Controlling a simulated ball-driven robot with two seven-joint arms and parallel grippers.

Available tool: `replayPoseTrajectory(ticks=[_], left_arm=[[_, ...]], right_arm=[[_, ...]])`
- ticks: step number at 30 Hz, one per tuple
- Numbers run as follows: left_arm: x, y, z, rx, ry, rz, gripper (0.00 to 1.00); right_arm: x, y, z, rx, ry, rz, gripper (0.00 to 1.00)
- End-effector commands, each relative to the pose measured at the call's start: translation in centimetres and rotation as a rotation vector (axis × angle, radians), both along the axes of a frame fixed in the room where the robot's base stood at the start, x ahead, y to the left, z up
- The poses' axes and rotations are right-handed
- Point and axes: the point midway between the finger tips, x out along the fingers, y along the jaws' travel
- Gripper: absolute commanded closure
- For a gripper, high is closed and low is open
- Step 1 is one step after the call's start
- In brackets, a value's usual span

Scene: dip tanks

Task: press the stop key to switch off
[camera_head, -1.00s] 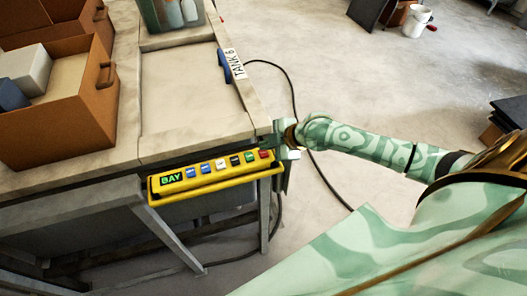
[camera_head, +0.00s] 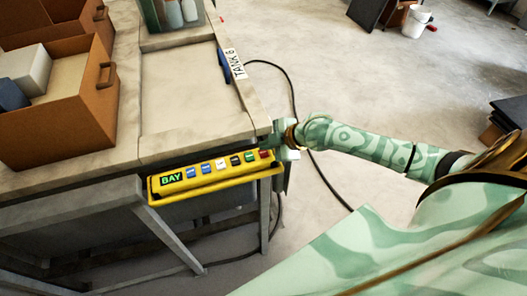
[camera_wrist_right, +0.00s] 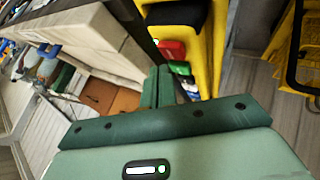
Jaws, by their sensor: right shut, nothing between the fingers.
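A yellow key panel (camera_head: 215,186) with a lit green BAY display (camera_head: 171,179) hangs on the front edge of the bench. Its row of keys runs blue, blue, white, black, green (camera_head: 250,157) and red (camera_head: 265,154) at the right end. Key labels are too small to read. My right gripper (camera_head: 270,141) is shut and empty beside the panel's right end, close to the red key. In the right wrist view the shut dark green fingertips (camera_wrist_right: 160,70) appear near the red key (camera_wrist_right: 172,48) and green key (camera_wrist_right: 180,68); contact cannot be told. My left gripper is out of view.
The bench top (camera_head: 190,90) has a TANK 6 label (camera_head: 237,64) at its right edge. A brown box (camera_head: 65,115) stands on the left, a bottle container (camera_head: 172,14) at the back. A black cable (camera_head: 290,85) runs down to the floor on the right.

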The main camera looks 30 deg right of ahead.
Motion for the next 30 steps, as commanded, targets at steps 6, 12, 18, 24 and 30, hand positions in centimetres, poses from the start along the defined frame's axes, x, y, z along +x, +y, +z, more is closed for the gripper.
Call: replayPoseTrajectory(ticks=[6, 12, 18, 24, 30], left_arm=[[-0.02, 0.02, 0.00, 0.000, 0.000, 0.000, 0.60], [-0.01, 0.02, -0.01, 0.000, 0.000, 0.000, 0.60], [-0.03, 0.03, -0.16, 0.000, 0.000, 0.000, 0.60], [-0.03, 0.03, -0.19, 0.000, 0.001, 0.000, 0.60], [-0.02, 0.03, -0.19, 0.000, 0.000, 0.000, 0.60]], right_arm=[[0.00, 0.00, 0.00, 0.000, 0.000, 0.000, 1.00], [0.00, 0.00, -0.02, 0.000, 0.000, 0.000, 1.00], [-0.01, 0.00, -0.58, -0.001, 0.000, 0.000, 1.00], [0.02, -0.02, -0.83, 0.000, -0.001, -0.001, 1.00], [0.00, -0.01, -0.82, 0.000, 0.000, 0.000, 1.00]])
